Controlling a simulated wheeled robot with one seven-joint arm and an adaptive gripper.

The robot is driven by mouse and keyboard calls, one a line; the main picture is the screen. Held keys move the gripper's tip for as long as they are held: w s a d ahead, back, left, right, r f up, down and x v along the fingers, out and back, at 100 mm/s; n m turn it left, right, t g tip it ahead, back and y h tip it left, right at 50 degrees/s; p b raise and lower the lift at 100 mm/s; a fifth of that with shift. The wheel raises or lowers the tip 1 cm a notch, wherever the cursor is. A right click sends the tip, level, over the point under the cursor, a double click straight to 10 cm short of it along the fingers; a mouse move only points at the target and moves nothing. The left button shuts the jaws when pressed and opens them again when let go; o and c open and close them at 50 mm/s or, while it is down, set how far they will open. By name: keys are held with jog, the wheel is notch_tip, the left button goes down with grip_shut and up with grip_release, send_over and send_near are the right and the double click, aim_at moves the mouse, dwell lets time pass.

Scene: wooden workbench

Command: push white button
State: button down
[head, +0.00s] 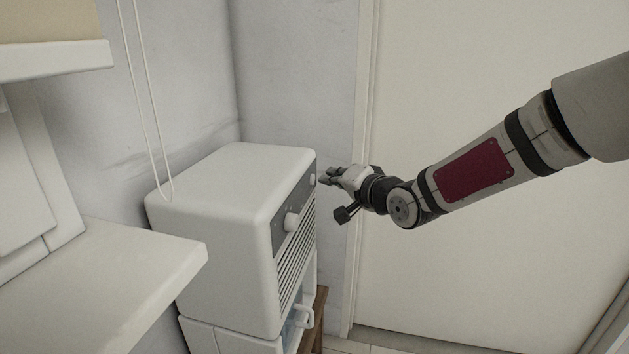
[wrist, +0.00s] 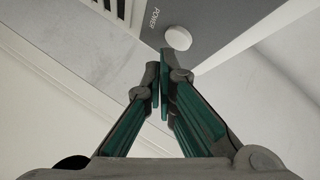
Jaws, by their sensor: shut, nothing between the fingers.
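The white button (wrist: 178,38) is a round disc beside the word POWER on a dark grey panel in the wrist view. In the head view, the button (head: 312,180) shows small at the far end of the front panel of a white box-shaped appliance (head: 232,190). My gripper (head: 324,177) is in front of that end of the panel, its fingertips close to the button. In the wrist view, my gripper (wrist: 161,78) is shut and empty, its tips just below the button in the picture. I cannot tell whether the tips touch it.
A larger white knob (head: 292,221) and a slatted grille (head: 296,245) are on the appliance's front. A white shelf (head: 140,275) juts out at the left. A cord (head: 150,90) hangs behind the appliance. A pale door (head: 480,240) stands behind my arm.

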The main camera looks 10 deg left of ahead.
jog(key=shift+a, duration=0.1)
dwell(0.3)
jog(key=shift+a, duration=0.4)
dwell(0.4)
jog(key=shift+d, duration=0.1)
jog(key=shift+d+p, duration=0.3)
jog(key=shift+d, duration=0.05)
jog(key=shift+d, duration=0.1)
jog(key=d+p, duration=0.4)
jog(key=d, duration=0.2)
jog(key=shift+s, duration=0.1)
dwell(0.4)
